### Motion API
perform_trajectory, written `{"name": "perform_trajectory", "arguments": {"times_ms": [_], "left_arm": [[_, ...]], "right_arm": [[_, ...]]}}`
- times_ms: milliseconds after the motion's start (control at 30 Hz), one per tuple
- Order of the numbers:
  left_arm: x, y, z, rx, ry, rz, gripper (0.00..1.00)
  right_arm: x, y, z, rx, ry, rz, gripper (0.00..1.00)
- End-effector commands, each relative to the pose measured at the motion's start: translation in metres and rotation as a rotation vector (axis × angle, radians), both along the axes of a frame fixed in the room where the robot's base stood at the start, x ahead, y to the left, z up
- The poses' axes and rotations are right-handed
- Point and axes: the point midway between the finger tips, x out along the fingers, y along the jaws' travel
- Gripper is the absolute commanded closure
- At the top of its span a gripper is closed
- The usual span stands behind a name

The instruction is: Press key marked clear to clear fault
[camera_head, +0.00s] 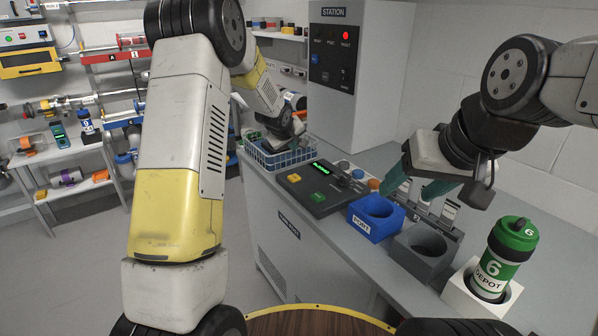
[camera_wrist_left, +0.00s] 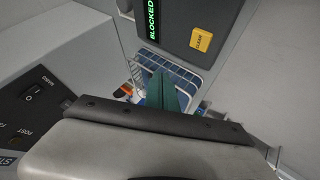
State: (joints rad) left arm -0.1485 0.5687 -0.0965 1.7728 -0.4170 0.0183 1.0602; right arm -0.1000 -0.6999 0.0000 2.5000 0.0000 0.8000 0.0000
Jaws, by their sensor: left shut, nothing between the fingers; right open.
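The key marked clear is a yellow key (camera_wrist_left: 202,40) on a dark panel in the left wrist view. Beside it, a green display (camera_wrist_left: 153,20) reads BLOCKED. In the head view the dark panel (camera_head: 338,183) lies on the counter, with a yellow key (camera_head: 294,178) and a green key (camera_head: 318,197); their labels are too small to read. My left gripper (camera_wrist_left: 172,88) is shut and empty, its teal fingers seen over a blue wire basket, apart from the key. In the head view its fingertips are hard to make out.
A blue PORT block (camera_head: 374,222), a grey holder (camera_head: 420,262) and a white holder with a green DEPOT tube (camera_head: 503,262) line the counter. The STATION cabinet (camera_head: 333,105) shows a red light.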

Motion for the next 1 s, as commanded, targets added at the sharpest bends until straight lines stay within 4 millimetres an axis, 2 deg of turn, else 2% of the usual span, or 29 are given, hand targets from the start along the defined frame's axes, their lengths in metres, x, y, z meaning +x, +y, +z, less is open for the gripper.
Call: {"name": "perform_trajectory", "arguments": {"times_ms": [267, 700, 1000], "left_arm": [[-0.001, 0.0, -0.008, 0.002, 0.002, 0.0, 1.0], [-0.001, 0.0, -0.066, 0.001, 0.003, -0.002, 1.0], [-0.001, 0.0, -0.087, 0.001, 0.001, -0.001, 1.0]], "right_arm": [[0.0, 0.0, 0.0, 0.0, 0.0, 0.0, 0.39], [0.0, 0.0, 0.0, 0.0, 0.0, 0.0, 0.39], [0.0, 0.0, 0.0, 0.0, 0.0, 0.0, 0.39]]}}
